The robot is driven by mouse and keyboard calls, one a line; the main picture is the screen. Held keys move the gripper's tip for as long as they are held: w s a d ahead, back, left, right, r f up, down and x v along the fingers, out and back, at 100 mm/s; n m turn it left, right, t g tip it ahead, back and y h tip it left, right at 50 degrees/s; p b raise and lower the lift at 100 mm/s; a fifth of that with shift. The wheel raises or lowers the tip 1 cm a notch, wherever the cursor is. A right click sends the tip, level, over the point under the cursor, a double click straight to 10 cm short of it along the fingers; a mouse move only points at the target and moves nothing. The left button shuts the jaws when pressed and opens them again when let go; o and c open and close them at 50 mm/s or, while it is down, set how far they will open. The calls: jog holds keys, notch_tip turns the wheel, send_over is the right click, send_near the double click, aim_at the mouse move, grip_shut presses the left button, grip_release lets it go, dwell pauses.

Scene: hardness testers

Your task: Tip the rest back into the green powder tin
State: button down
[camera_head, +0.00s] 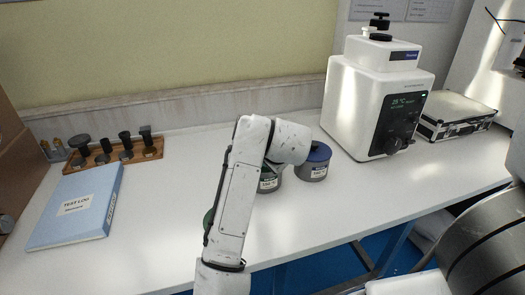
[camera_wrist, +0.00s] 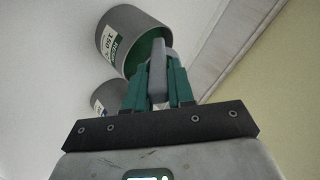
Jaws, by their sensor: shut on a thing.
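The green powder tin (camera_wrist: 118,42) is a grey cylinder with a white and green label, in the wrist view just beyond my fingertips; its rim and inside look green. In the head view the green tin (camera_head: 268,184) is partly hidden behind my arm. My gripper (camera_wrist: 158,68) is shut on a slim grey piece (camera_wrist: 157,80), perhaps a scoop handle, whose far end reaches over the tin's mouth. I cannot see whether powder is on it, or whether it touches the rim. In the head view my arm hides the gripper.
A blue-topped tin (camera_head: 317,162) stands close right of the green tin. The white tester (camera_head: 365,105) and a hard case (camera_head: 458,115) are to the right. A blue test log (camera_head: 80,205) and wooden rack (camera_head: 112,155) are at left.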

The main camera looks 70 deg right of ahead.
jog(key=shift+r+g+y+p, duration=0.5)
jog(key=shift+g+y+p, duration=0.5)
jog(key=shift+p, duration=2.3)
jog(key=shift+r+g+y+p, duration=0.5)
jog(key=shift+g+y+p, duration=0.45)
jog(key=shift+p, duration=2.35)
jog(key=y+p, duration=0.1)
jog(key=p, duration=0.1)
jog(key=g+y+p, duration=0.1)
jog(key=p, duration=0.2)
jog(key=shift+r+g, duration=0.25)
jog(key=shift+r, duration=0.15)
jog(key=shift+g+y+p, duration=0.4)
jog(key=shift+y+p, duration=0.15)
jog(key=shift+p, duration=0.45)
jog(key=shift+s, duration=0.1)
